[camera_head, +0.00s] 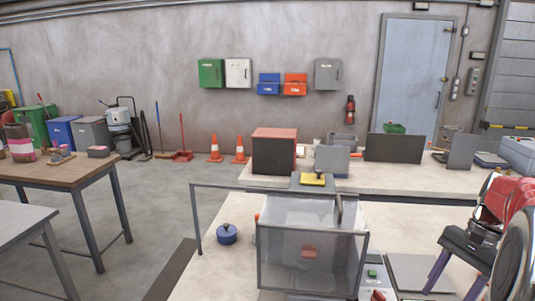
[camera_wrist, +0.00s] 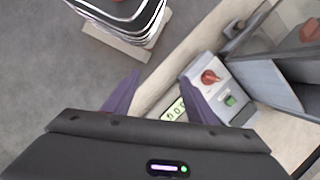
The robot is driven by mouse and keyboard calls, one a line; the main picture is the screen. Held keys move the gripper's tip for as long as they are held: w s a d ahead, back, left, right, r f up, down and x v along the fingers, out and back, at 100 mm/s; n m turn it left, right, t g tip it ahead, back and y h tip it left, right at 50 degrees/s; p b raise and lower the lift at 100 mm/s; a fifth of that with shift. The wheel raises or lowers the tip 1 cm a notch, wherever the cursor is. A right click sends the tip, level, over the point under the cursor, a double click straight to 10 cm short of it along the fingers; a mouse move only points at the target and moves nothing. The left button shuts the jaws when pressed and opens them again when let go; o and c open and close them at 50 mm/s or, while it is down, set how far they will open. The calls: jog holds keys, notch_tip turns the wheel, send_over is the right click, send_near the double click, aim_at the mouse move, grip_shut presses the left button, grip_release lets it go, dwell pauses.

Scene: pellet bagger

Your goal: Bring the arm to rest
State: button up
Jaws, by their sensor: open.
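My gripper (camera_head: 452,291) is at the lower right of the head view, pointing down over the bench's right side. Its two purple fingers are apart, with nothing visible between them. In the wrist view, my gripper (camera_wrist: 160,78) is open above the bench edge. A control box with a red knob (camera_wrist: 209,76) and a green button (camera_wrist: 230,100) lies just beyond the right finger. A small number display (camera_wrist: 175,108) shows between the fingers, partly hidden by my gripper. My arm (camera_head: 510,215) is bent at the right edge of the head view.
A clear-walled bin in a grey frame (camera_head: 312,262) stands on the pale bench (camera_head: 225,265), left of my gripper. A blue lidded pot (camera_head: 227,234) sits left of it. A black-fronted red box (camera_head: 274,152) stands behind. Open floor (camera_head: 160,215) lies to the left.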

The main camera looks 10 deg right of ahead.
jog(key=s+a+r+n+t+h, duration=0.1)
jog(key=a+n, duration=0.6)
jog(key=a, duration=0.8)
jog(key=s+a+r+n+t+h, duration=0.1)
jog(key=s+a+n+t, duration=0.4)
jog(key=a, duration=1)
jog(key=shift+s+r+n+h, duration=0.15)
jog(key=shift+s+n+h, duration=0.35)
jog(key=shift+n+h, duration=0.45)
